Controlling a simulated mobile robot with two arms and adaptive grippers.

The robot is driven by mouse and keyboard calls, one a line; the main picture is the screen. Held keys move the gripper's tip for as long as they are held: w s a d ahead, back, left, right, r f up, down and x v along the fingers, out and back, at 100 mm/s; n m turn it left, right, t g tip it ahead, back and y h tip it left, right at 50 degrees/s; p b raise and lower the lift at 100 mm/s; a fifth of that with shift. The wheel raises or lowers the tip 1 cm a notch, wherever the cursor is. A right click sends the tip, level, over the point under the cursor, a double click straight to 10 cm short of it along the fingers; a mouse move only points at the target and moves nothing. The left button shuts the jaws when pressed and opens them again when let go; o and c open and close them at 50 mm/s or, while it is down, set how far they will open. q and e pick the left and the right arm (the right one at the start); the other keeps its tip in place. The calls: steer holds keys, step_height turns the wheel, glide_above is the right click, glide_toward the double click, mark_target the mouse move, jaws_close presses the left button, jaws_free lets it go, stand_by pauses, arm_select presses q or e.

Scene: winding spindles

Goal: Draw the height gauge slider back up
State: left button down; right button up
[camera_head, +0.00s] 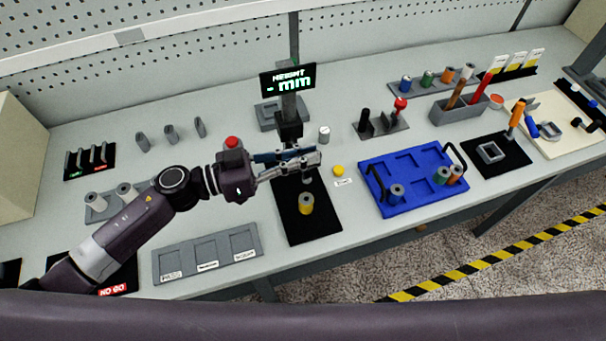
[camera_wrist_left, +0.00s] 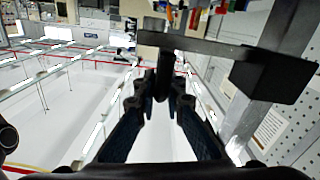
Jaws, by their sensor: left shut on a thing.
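My left gripper (camera_head: 312,160) reaches in from the left in front of the post. In the left wrist view its fingers (camera_wrist_left: 160,88) are shut on a dark upright piece under the slider's arm (camera_wrist_left: 205,45). The slider's block (camera_wrist_left: 270,76) sits on the post there. A yellow-banded spindle (camera_head: 306,204) stands on the black base (camera_head: 312,228) below the gripper. My right gripper is not in view.
A yellow button (camera_head: 339,170) is right of the gauge, and a red button (camera_head: 232,142) is behind my left wrist. A blue tray (camera_head: 405,205) with several spindles lies to the right. A grey three-slot tray (camera_head: 207,254) lies at the front left.

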arm_select(q)
steer(key=shift+w+r+p, duration=0.1)
steer(key=shift+r+p, duration=1.9)
steer(key=shift+r, duration=1.25)
steer(key=c, duration=2.2)
jaws_free()
steer(key=shift+c, duration=0.2)
steer(key=shift+o, duration=1.1)
steer(key=shift+f, duration=0.1)
steer(key=shift+s+a+f, duration=0.1)
steer(key=shift+s+a, duration=0.1)
steer(key=shift+a, duration=0.35)
steer(key=v, duration=0.6)
